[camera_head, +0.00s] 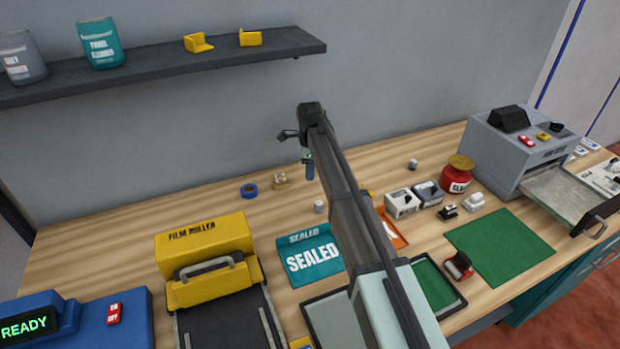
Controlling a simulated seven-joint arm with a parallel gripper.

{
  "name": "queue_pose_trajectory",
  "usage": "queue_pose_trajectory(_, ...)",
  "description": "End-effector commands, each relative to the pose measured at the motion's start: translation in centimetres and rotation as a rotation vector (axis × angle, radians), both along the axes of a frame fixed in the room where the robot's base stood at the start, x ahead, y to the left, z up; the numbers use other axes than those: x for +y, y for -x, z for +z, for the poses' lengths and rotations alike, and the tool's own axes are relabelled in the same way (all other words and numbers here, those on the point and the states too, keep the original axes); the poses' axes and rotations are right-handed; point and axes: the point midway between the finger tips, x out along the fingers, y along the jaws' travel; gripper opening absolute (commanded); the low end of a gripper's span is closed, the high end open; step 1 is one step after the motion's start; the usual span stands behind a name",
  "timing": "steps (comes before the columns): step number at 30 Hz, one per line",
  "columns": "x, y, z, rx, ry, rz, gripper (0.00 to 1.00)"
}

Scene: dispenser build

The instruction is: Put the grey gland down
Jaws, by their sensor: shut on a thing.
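My gripper (308,160) is at the far end of my arm, above the back part of the wooden bench. It is small in the view and partly behind the arm's end. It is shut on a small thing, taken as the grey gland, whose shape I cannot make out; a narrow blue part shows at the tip. A small grey cylinder (319,207) stands on the bench below the gripper. Another small grey piece (413,164) stands farther right at the back. I cannot tell whether these two are glands.
A blue ring (249,190) and a small tan piece (280,181) lie left of my gripper. The yellow film roller (205,246), teal sealed pouch (313,257) and red glue pot (457,175) stand around. A dark shelf (170,67) runs along the wall. Bare wood lies at back left.

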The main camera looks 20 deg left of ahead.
Motion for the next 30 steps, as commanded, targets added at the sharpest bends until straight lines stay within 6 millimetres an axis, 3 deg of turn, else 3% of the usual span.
queue_pose_trajectory(9, 0.0, 0.0, -3.4, 0.001, 0.000, -0.001, 0.01)
queue_pose_trajectory(22, 0.0, 0.0, -3.8, 0.000, 0.000, -0.001, 0.01)
queue_pose_trajectory(23, 0.0, 0.0, -3.8, 0.000, 0.000, -0.001, 0.32)
queue_pose_trajectory(30, 0.0, 0.0, -3.8, 0.000, 0.000, -0.001, 0.54)
